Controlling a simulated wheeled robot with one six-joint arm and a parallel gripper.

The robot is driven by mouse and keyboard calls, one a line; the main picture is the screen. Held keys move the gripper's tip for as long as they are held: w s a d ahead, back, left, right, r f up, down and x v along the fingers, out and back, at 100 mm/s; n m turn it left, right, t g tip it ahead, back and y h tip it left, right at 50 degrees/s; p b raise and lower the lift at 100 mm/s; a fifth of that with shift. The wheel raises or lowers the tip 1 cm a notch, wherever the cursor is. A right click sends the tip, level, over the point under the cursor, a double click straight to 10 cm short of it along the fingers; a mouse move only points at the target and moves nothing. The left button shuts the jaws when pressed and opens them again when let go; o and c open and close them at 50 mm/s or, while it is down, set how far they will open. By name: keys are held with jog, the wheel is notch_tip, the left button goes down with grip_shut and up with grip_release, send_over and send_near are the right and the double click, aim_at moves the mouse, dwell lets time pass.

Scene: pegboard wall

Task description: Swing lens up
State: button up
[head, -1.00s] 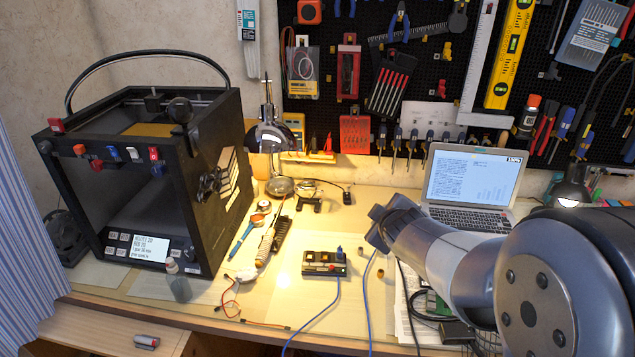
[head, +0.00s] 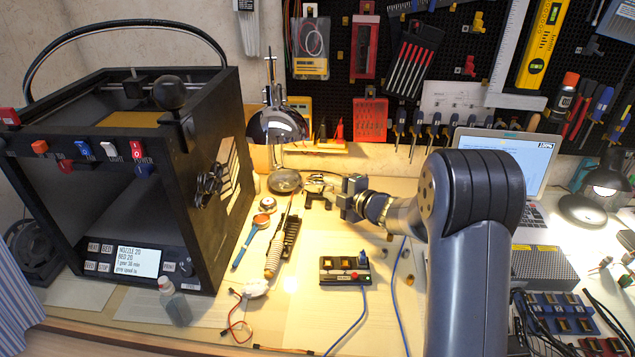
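No lens can be made out for certain. A small dark stand (head: 317,193) with light metallic parts on top lies on the bench in the middle, behind the small box with a red knob; its details are too small to tell. My gripper (head: 348,198) is low over the bench just right of this stand, pointing left, with a small gap seen between them. Whether its fingers are apart or closed cannot be told from this angle, and nothing is clearly seen in it.
A desk lamp (head: 278,126) stands behind and left of the stand. A black 3D printer (head: 120,190) fills the left. A small control box (head: 340,270) with a blue cable lies in front. A laptop (head: 507,160) is partly hidden behind my arm. Tools hang on the pegboard.

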aim_at(318, 183)
jog(key=x, duration=0.6)
jog(key=shift+w+a, duration=0.1)
jog(key=shift+w, duration=0.05)
grip_shut()
dwell(0.4)
